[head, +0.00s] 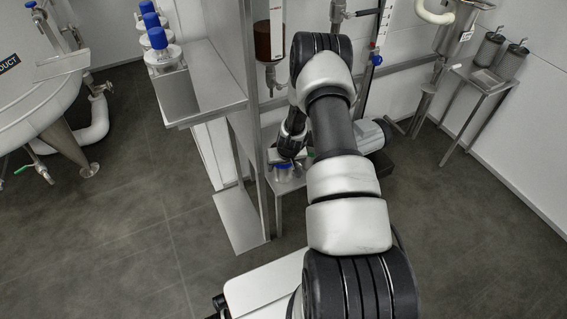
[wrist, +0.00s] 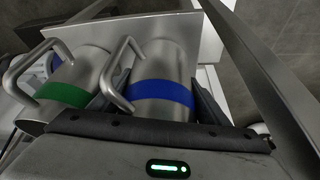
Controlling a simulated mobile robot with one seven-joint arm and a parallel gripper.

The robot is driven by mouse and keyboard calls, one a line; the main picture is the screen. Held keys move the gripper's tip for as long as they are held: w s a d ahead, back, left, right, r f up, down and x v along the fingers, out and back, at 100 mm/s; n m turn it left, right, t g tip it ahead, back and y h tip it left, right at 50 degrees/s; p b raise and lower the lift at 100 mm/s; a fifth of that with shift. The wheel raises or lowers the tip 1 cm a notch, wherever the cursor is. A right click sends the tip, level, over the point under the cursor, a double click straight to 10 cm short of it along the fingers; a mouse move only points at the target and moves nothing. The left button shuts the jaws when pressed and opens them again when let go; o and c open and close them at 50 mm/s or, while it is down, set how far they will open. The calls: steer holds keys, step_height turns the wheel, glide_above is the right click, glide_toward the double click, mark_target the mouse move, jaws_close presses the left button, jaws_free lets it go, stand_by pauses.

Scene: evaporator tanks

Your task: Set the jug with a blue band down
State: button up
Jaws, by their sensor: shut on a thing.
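The steel jug with a blue band (wrist: 165,68) is in the middle of the wrist view, its handle to the left. My gripper (wrist: 160,118) is shut on it; one dark finger shows along the jug's right side, the other is mostly hidden. In the head view my gripper (head: 290,150) is partly hidden by my arm, with a bit of the blue band (head: 283,165) showing just below it. I cannot tell whether the jug's base touches the surface under it. A jug with a green band (wrist: 78,75) stands close on its left in the wrist view.
A small metal stand (head: 283,186) is below my gripper. A steel upright (head: 259,120) and a shelf (head: 203,92) with several blue-capped bottles (head: 160,50) are close on the left. A motor (head: 366,136) is to the right. A side table (head: 485,82) holds two canisters.

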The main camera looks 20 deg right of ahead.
steer(key=shift+w, duration=0.15)
steer(key=o, duration=2.1)
steer(key=p+v, duration=0.3)
steer(key=v, duration=0.9)
